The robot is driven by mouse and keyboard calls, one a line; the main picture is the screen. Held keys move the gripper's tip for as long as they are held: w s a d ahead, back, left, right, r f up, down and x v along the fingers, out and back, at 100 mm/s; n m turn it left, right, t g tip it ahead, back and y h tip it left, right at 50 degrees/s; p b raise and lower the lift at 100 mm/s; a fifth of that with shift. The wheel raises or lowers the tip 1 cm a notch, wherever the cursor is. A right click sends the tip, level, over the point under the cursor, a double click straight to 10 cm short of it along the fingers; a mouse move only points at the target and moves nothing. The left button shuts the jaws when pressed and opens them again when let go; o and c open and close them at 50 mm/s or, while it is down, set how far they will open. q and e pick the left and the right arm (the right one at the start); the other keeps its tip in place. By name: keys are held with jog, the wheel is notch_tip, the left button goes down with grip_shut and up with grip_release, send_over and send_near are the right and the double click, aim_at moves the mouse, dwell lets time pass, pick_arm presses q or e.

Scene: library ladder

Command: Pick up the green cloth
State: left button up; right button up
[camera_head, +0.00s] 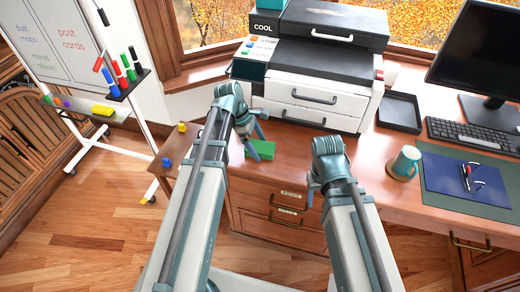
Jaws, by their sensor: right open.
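A small flat green piece, which looks like the green cloth (264,147), lies on the wooden desk in front of the printer. My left gripper (253,149) points down right at its left side, and a fingertip overlaps its edge. I cannot tell whether it touches the cloth or whether its fingers are open or shut. Part of the cloth is hidden behind the gripper. My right gripper (311,196) is open, over the desk's front edge to the right of the cloth, mostly hidden by its own wrist.
The printer (318,92) stands behind the cloth. A black tray (400,112), a teal mug (405,163), a keyboard (470,135), a monitor (478,50) and a blue folder (450,178) are on the right. A whiteboard stand (70,45) with markers is at left. Desk space between cloth and mug is clear.

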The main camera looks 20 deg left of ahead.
pick_arm(q)
jog(key=c, duration=1.2)
jog(key=shift+r, duration=0.15)
pick_arm(e)
jog(key=shift+r, duration=0.15)
